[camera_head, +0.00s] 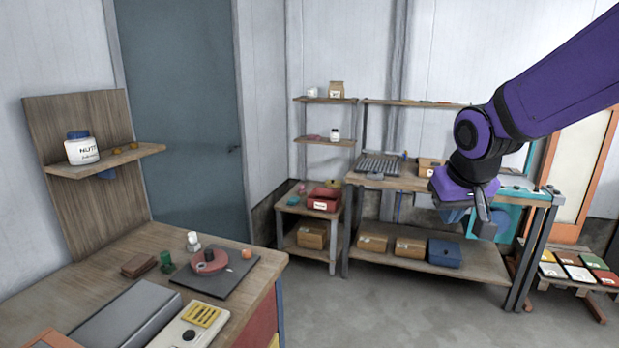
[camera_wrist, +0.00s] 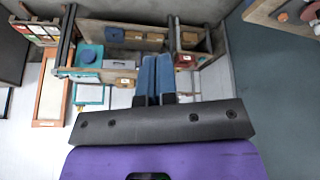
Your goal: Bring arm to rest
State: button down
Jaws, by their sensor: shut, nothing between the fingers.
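My purple arm reaches in from the upper right in the head view. My gripper (camera_head: 484,227) hangs pointing down in front of the workbench, clear of it. In the wrist view my gripper (camera_wrist: 155,62) shows two blue fingers side by side, shut with nothing between them. The fingers point toward the shelving and touch nothing that I can see.
A wooden table (camera_head: 105,262) at the left holds a dark mat with a red round piece. The workbench (camera_head: 400,180) stands behind my gripper, with boxes on its lower shelf. A pallet with colored items (camera_head: 578,273) lies at the right. The middle floor (camera_head: 375,318) is clear.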

jog(key=s+d+r, duration=0.2)
jog(key=s, duration=0.8)
jog(key=s+d+r, duration=0.3)
jog(key=s, duration=0.8)
jog(key=shift+r+m, duration=0.3)
jog(key=shift+r, duration=0.05)
